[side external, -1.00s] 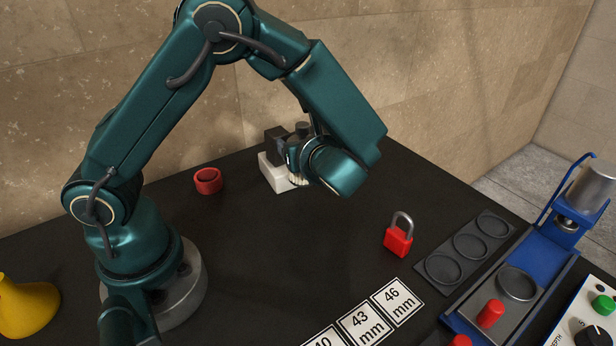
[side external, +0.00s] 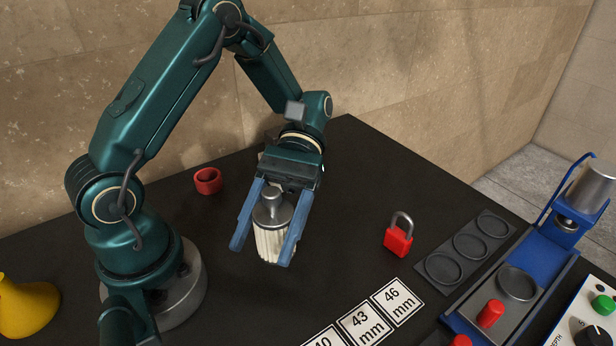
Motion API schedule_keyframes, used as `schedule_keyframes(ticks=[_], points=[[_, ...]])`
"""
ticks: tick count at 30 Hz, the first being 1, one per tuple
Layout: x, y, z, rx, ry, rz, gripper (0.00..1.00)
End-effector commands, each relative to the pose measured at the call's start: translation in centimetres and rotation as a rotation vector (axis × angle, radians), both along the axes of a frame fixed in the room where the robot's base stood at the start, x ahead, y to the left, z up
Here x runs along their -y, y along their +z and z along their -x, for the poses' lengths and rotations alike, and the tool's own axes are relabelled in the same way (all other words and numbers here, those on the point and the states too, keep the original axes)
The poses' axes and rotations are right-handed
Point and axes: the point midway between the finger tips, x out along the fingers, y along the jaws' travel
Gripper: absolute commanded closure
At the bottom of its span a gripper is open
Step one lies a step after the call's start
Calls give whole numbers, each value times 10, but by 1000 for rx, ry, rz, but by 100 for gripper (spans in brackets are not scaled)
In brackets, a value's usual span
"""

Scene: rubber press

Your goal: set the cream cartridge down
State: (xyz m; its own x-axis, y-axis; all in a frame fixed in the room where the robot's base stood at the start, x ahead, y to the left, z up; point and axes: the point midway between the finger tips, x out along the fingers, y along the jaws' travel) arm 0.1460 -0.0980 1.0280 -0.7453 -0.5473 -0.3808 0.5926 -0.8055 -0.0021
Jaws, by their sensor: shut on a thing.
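The cream cartridge (side external: 271,243) is a ribbed cream cylinder with a grey metal cap and knob on top. My gripper (side external: 264,252) is shut on it, with one blue finger on each side. The cartridge is nearly upright, tilted slightly, around the middle of the black table. I cannot tell whether its bottom touches the table.
A red ring-shaped cup (side external: 208,181) stands behind my gripper to the left. A red padlock (side external: 398,238), a dark tray with round recesses (side external: 432,250), a blue press (side external: 540,262) and white number cards (side external: 364,324) are to the right. A yellow cone (side external: 28,308) is far left.

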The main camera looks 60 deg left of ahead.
Motion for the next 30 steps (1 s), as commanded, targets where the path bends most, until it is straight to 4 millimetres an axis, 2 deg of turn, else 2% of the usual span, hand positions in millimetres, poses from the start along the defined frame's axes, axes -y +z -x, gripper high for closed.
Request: schedule_keyframes(ticks=[3, 5, 9, 11, 16, 19, 23, 30], points=[[17, 24, -32, 7, 282, -1, 98], [19, 35, -50, 9, 409, 0, 98], [9, 54, -89, 7, 644, 0, 98], [1, 56, -97, 3, 700, 0, 98], [-13, 54, -103, 2, 759, 0, 98], [-9, 50, -103, 0, 768, 1, 98], [14, 36, -97, -4, 763, -1, 98], [66, 4, -88, -3, 758, -1, 98]])
